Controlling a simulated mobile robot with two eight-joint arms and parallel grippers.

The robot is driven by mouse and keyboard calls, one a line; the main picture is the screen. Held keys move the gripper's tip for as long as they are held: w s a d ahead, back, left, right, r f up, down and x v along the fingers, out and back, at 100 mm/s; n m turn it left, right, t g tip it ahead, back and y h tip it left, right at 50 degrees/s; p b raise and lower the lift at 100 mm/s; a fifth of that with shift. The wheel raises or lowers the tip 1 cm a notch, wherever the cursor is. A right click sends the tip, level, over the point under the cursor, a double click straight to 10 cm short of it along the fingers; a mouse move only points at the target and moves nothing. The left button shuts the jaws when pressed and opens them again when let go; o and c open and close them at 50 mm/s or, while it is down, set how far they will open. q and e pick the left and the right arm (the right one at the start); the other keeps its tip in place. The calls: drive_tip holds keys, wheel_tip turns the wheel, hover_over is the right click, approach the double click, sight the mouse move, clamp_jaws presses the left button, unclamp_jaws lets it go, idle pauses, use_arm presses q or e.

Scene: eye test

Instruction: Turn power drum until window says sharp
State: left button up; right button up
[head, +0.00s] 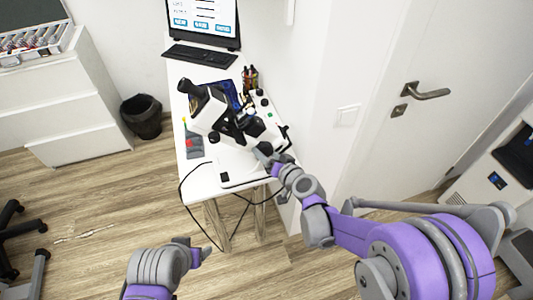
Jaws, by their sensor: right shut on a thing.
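The white and black lensmeter (207,110) stands on the narrow white table, its eyepiece tilted up to the left. My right gripper (264,154) reaches in from the right and is shut at the lensmeter's lower right side. The power drum is mostly hidden by the gripper, and I take it to be what the fingers hold. My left gripper (203,254) is over the floor in front of the table, apart from everything. Its fingers are too small and turned to show whether they are open. The monitor window (202,14) shows blue buttons, but its text is too small to read.
The white table (232,184) also bears a keyboard (200,57), a pen holder (250,77) and a grey item with a red part (193,145). Black cables (186,205) hang off its front. A door (385,150) is at right, a bin (142,115) at left.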

drive_tip(key=shift+m+y, duration=0.3)
drive_tip(key=shift+m, duration=0.1)
drive_tip(key=o, duration=1.3)
drive_tip(key=v, duration=1.1)
